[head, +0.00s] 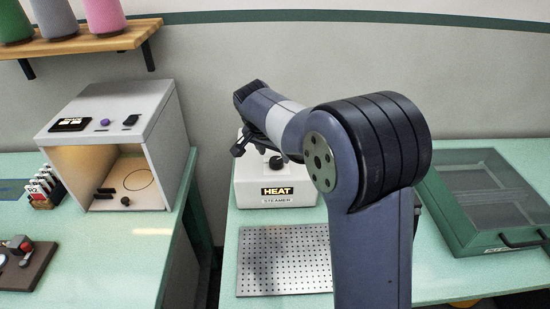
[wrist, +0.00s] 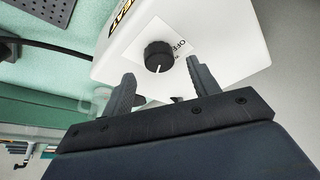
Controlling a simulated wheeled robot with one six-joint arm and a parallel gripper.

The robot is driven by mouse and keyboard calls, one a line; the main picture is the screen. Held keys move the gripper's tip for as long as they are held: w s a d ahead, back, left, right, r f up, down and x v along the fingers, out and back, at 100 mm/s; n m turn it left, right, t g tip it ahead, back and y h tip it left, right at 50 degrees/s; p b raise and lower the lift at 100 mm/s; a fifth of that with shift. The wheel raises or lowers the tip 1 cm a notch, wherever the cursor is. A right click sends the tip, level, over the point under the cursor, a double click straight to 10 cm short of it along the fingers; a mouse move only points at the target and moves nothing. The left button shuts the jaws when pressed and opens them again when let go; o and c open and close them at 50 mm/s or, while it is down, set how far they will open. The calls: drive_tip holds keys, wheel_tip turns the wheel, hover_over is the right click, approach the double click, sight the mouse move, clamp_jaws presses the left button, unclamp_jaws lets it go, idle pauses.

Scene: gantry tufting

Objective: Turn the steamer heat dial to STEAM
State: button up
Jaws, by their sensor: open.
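The white steamer (head: 262,189) stands on the green table and bears a HEAT label and the word STEAMER. Its black round heat dial (head: 276,162) is partly hidden by my arm in the head view. In the wrist view the dial (wrist: 158,55) sits on a white plate with small lettering, some of it like OFF, turned sideways. A light pointer mark on the dial points down in the picture, towards my gripper. My gripper (wrist: 160,84) is open, one finger to each side below the dial, and does not appear to touch it. I cannot read a STEAM mark.
A perforated metal plate (head: 285,262) lies in front of the steamer. A green-framed case (head: 465,236) lies to the right. A grey open-fronted box (head: 161,157) stands on the left table, across a gap. A dark cable (wrist: 50,47) runs beside the steamer.

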sight(276, 160)
drive_tip(key=v, duration=0.7)
drive_tip(key=shift+r+b, duration=0.25)
drive_tip(key=shift+b, duration=0.05)
drive_tip(key=shift+s+a, duration=0.1)
drive_tip(key=p+x, duration=0.1)
drive_tip(key=x, duration=0.9)
drive_tip(key=shift+f, duration=0.3)
drive_tip(key=shift+w+n+p, duration=0.2)
drive_tip(key=shift+n+p, duration=0.1)
drive_tip(key=shift+p, duration=0.2)
drive_tip(key=shift+s+d+n+p, duration=0.1)
drive_tip(key=shift+d+n+p, duration=0.15)
drive_tip(key=shift+n, duration=0.25)
drive_tip(key=shift+y, duration=0.3)
drive_tip(key=shift+n, duration=0.3)
drive_tip(key=shift+a+f, duration=0.15)
